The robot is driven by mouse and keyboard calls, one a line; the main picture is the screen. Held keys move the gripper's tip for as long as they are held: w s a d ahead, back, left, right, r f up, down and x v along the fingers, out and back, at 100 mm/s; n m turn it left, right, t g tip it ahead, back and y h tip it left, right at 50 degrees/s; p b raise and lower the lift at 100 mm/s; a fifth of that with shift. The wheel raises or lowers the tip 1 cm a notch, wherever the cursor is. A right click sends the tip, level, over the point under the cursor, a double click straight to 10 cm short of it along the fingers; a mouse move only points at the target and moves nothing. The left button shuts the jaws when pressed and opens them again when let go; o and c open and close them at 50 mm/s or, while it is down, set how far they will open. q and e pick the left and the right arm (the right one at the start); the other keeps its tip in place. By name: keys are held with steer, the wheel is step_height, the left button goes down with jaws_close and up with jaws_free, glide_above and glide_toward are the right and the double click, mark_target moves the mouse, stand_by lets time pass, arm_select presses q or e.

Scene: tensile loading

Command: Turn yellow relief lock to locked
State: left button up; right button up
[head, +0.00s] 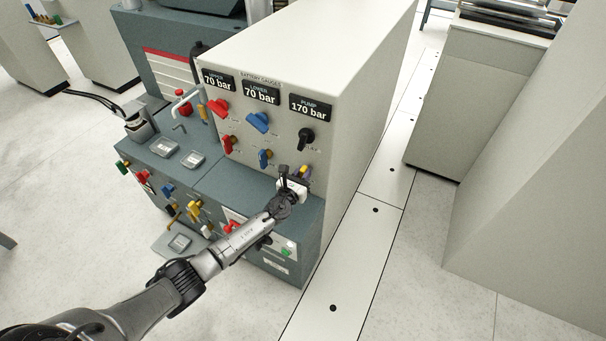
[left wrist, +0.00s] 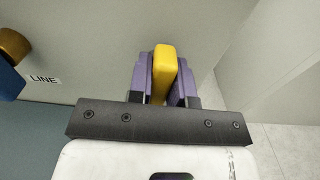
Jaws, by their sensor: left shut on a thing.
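The yellow relief lock (head: 305,170) is a small yellow handle low on the right of the light panel front, mostly hidden by my gripper in the head view. In the left wrist view the yellow handle (left wrist: 160,74) stands between the two purple finger pads, almost upright in the picture. My left gripper (head: 301,177) is shut on it, with a pad against each side; its fingertips also show in the left wrist view (left wrist: 162,80). I cannot read any lock marking. My right gripper is in neither view.
Above the lock is a black pump knob (head: 306,137). To its left are a small blue handle (head: 265,157) and a larger blue knob (head: 258,122). Gauges read 70, 70 and 170 bar. A grey-green console (head: 245,190) juts out below. Floor is open at right.

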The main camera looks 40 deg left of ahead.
arm_select(q)
jaws_close()
steer(key=n, duration=0.1)
steer(key=n+b, duration=0.1)
steer(key=shift+a+f+n+b, duration=0.15)
steer(key=shift+n+b, duration=0.15)
steer(key=shift+n, duration=0.1)
steer(key=n+b, duration=0.1)
steer(key=n, duration=0.2)
steer(key=shift+s+a+n, duration=0.1)
steer(key=shift+a+n, duration=0.05)
steer(key=shift+n, duration=0.15)
steer(key=n+b, duration=0.1)
steer(key=n, duration=0.1)
steer(key=shift+a+f+n, duration=0.1)
steer(key=shift+n, duration=0.3)
steer(key=n+b, duration=0.1)
steer(key=n, duration=0.3)
steer(key=shift+a+f, duration=0.1)
steer(key=shift+f, duration=0.05)
steer(key=shift+f+n, duration=0.2)
steer(key=shift+n, duration=2.1)
